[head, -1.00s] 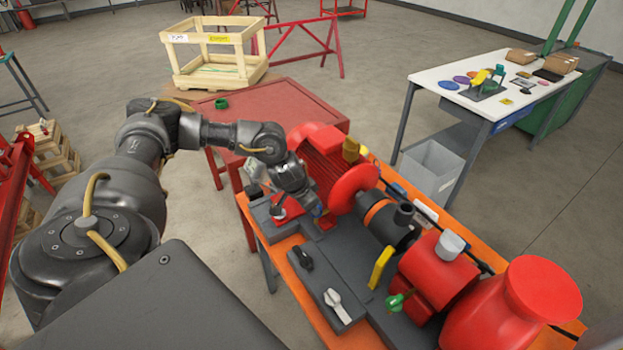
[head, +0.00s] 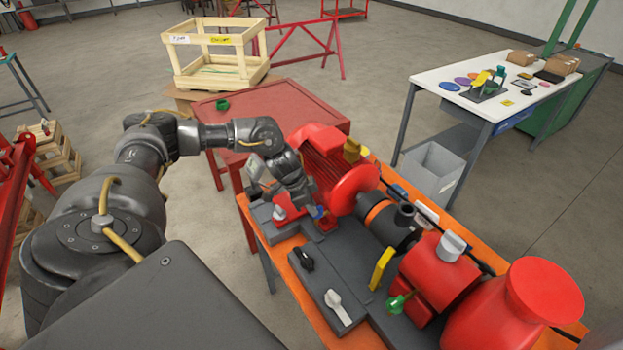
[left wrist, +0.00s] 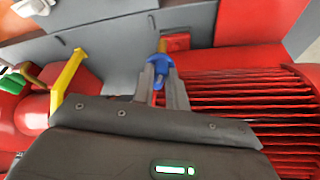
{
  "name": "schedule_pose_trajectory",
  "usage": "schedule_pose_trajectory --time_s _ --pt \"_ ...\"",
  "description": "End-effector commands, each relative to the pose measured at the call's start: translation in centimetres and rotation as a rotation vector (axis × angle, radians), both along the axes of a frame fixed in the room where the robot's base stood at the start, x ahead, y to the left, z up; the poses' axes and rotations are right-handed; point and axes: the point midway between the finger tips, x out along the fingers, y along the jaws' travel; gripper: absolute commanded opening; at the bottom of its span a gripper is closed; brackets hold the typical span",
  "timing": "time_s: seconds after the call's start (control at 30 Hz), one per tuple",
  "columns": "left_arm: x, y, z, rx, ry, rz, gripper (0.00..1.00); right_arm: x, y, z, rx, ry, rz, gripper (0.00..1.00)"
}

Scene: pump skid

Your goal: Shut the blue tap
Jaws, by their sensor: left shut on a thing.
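The blue tap (left wrist: 160,62) shows in the left wrist view between the fingers of my left gripper (left wrist: 163,78). A bit of the tap's blue (head: 319,212) also shows in the head view, beside the red finned motor. My left gripper (head: 322,221) reaches down to it there and mostly hides it. The gripper is shut on the tap's handle. The tap's exact angle is hard to tell because the fingers cover part of it. My right gripper is not in view.
The red finned motor (head: 323,160) stands close beside the gripper. A yellow lever (head: 381,268), a green valve (head: 398,304), a black switch (head: 303,258) and a white switch (head: 338,306) are nearby on the skid. A red table (head: 275,115) stands behind.

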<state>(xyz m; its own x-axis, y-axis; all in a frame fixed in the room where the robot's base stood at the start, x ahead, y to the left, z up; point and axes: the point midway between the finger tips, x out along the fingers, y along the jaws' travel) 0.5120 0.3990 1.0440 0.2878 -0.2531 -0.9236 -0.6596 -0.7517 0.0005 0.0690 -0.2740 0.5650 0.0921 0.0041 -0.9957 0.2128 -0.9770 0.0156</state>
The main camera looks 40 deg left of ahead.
Motion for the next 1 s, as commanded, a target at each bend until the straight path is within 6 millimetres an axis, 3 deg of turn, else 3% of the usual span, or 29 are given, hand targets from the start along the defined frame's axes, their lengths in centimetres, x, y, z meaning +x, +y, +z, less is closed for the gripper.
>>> schedule_pose_trajectory --time_s 0.6,1.0 --pt "0.9 0.3 -0.1 -0.002 -0.003 -0.573 0.0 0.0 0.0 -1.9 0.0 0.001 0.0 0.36" --pt "1.2 0.4 -0.1 0.0 -0.002 -0.821 0.0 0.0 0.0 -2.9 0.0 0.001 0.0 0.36"
